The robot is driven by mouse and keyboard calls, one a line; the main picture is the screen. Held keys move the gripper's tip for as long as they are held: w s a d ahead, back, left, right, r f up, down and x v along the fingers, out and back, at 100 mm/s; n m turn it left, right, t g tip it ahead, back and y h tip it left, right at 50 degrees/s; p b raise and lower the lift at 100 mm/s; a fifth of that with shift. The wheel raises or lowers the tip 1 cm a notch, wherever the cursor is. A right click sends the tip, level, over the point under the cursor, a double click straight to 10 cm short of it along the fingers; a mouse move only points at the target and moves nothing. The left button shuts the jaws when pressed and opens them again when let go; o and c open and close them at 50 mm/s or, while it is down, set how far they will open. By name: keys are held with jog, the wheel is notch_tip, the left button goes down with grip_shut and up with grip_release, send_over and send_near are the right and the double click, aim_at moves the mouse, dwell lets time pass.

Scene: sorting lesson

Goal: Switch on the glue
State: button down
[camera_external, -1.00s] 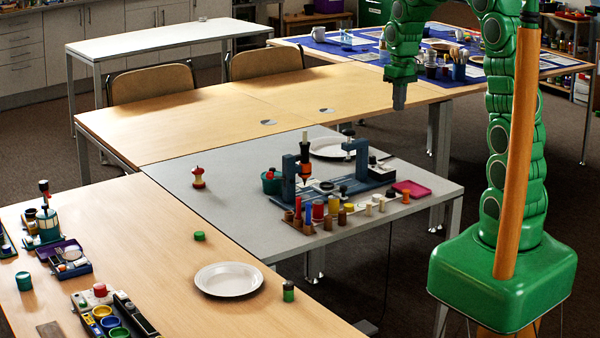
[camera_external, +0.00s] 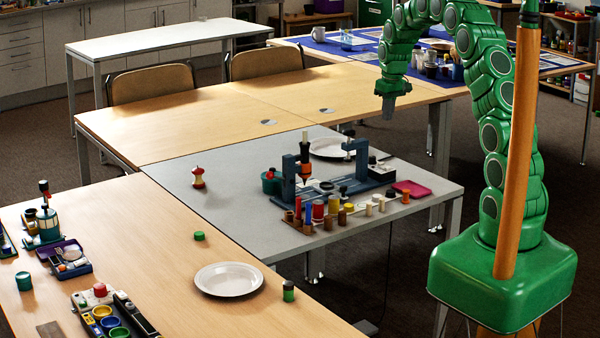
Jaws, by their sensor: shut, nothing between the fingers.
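My gripper (camera_external: 388,112) is shut and empty. It hangs in the air at the end of my green arm, above and right of the grey table's back edge in the picture, apart from everything on it. On the grey table (camera_external: 235,215) stands a blue-grey stand (camera_external: 290,180) with an orange and black pointed tool (camera_external: 304,168) held upright, tip down. I cannot tell for sure whether this is the glue tool. A small black box (camera_external: 382,167) with a pale part sits at the stand's right end. A switch and its state are too small to make out.
Several coloured cylinders (camera_external: 318,210) line the stand's front. A pink tray (camera_external: 411,188) lies to the right and a white plate (camera_external: 333,147) behind. An apple-core-like object (camera_external: 198,178) stands on the left. The grey table's left part and the wooden table (camera_external: 180,125) behind are mostly clear.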

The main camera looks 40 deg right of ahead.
aim_at(382, 163)
jog(key=shift+w+d+f, duration=1.2)
jog(key=shift+w+d, duration=0.05)
jog(key=shift+w, duration=0.05)
jog(key=f, duration=0.4)
jog(key=w+f, duration=0.1)
jog(key=f, duration=0.4)
jog(key=w+f, duration=0.1)
jog(key=f, duration=0.3)
jog(key=shift+f, duration=0.4)
jog(key=shift+w+f, duration=0.1)
jog(key=shift+f, duration=0.1)
